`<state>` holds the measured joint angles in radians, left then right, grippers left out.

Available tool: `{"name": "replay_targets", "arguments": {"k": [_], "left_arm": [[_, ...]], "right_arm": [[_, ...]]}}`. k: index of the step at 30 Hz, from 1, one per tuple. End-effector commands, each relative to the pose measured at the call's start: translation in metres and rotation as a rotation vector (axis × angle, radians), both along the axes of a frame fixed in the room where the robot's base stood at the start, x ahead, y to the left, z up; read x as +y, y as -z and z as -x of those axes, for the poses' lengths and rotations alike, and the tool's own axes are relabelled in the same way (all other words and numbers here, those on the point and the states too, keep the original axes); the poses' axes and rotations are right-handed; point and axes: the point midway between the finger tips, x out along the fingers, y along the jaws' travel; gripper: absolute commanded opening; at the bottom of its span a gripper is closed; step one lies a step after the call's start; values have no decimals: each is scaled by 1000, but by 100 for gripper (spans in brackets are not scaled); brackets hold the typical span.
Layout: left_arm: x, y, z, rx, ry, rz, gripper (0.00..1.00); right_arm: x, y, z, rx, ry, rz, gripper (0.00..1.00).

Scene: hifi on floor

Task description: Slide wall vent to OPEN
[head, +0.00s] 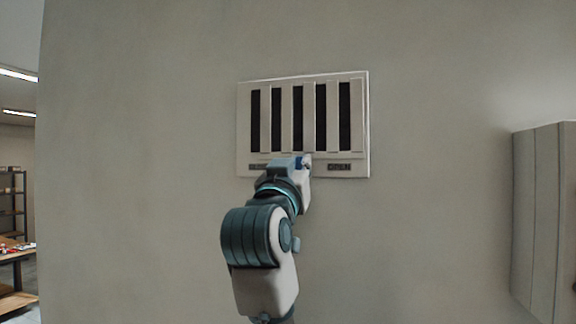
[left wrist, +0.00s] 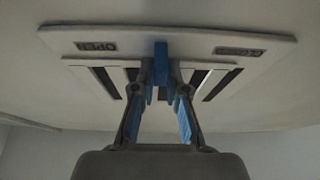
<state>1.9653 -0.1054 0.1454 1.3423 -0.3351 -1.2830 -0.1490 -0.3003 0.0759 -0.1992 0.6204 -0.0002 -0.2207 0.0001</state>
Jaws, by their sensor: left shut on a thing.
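The wall vent (head: 363,120) is a pale rectangular plate high on the wall, with dark upright slots between pale slats. Its blue slider tab (left wrist: 161,62) stands out near the labelled edge, between the two labels. The OPEN label (left wrist: 97,46) is left of the tab in the left wrist view, and another label (left wrist: 239,52) is at the right. In the head view one label (head: 339,167) shows at the lower right; the lower left one is partly hidden by my arm. My left gripper (left wrist: 162,82) is shut on the blue tab. It also shows in the head view (head: 303,162).
A pale wall box (head: 543,220) sticks out at the right. Shelving (head: 12,205) and a wooden table (head: 15,300) stand beyond the wall's left edge. The wall around the vent is bare.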

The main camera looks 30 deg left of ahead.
Motion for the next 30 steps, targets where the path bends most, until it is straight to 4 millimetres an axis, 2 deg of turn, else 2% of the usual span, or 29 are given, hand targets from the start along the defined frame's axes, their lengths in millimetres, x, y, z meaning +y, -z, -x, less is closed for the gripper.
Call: {"name": "replay_targets", "arguments": {"k": [5, 6, 8, 9, 20, 23, 30], "left_arm": [[-3, 3, -4, 11, 7, -2, 0], [-3, 4, -4, 12, 7, -2, 20], [-3, 3, -3, 11, 8, -3, 35], [-3, 3, -3, 10, 7, -3, 39], [-4, 3, 5, 4, 5, -2, 39], [-7, 8, 18, 2, 4, -3, 39], [-19, 30, 64, 4, 6, -3, 39]], "right_arm": [[-3, 1, 0, 0, -2, 3, 0], [-4, 1, 0, 0, -2, 4, 0], [-4, 1, 0, 0, -2, 4, 0], [-4, 1, 0, 0, -2, 4, 0], [-5, 0, 0, -2, -4, 6, 0], [-5, 0, 0, -2, -3, 5, 0], [-4, 0, 0, -1, -3, 4, 0]]}}
